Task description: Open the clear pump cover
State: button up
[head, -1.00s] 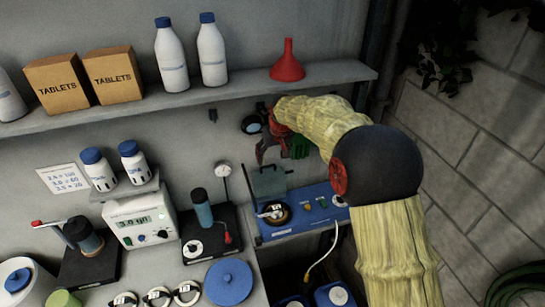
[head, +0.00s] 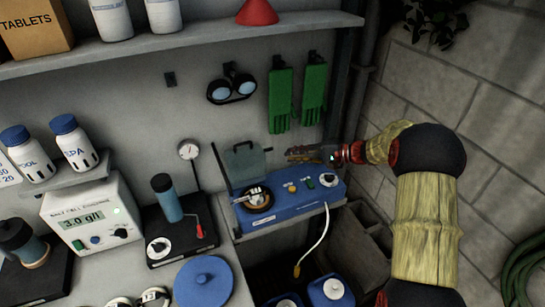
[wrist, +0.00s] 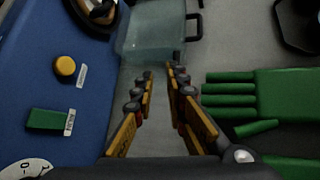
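The clear pump cover (head: 244,160) is a greenish see-through panel. It stands up at the back left of the blue pump unit (head: 315,192), behind the round dark pump head (head: 258,201). In the wrist view the cover (wrist: 152,38) lies just beyond my fingertips, with a dark handle (wrist: 196,25) on its right side. My gripper (head: 290,154) comes in from the right above the unit's back edge, apart from the cover as far as I can tell. In the wrist view the gripper's fingers (wrist: 158,72) have a narrow empty gap between them.
Green gloves (head: 281,98) and goggles (head: 231,89) hang on the wall above the unit. A yellow button (wrist: 65,65), a green switch (wrist: 49,120) and a dial lie along the unit. A gauge (head: 188,150) stands to the left. A brick wall is on the right.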

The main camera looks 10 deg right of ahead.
jog(key=d+t, duration=0.1)
jog(key=w+d+m+t, duration=0.1)
jog(key=d, duration=0.1)
jog(key=shift+w+d+r+b, duration=0.1)
jog(key=shift+d+b, duration=0.2)
jog(key=shift+b, duration=0.1)
jog(key=shift+c, duration=1.2)
jog(key=shift+w+r, duration=0.1)
jog(key=shift+w, duration=0.1)
grip_shut()
jog(key=b+x, duration=0.1)
jog(key=x, duration=0.8)
jog(key=shift+w+a+r, duration=0.2)
jog(key=shift+a, duration=0.1)
jog(key=b, duration=0.2)
jog(key=s+t+y+b, duration=0.1)
jog(key=b, duration=0.1)
jog(key=s+n+b, duration=0.1)
jog(key=b, duration=0.2)
jog(key=shift+s+d+r+y, duration=0.15)
jog(key=shift+s+d+y, duration=0.1)
jog(key=shift+y, duration=0.05)
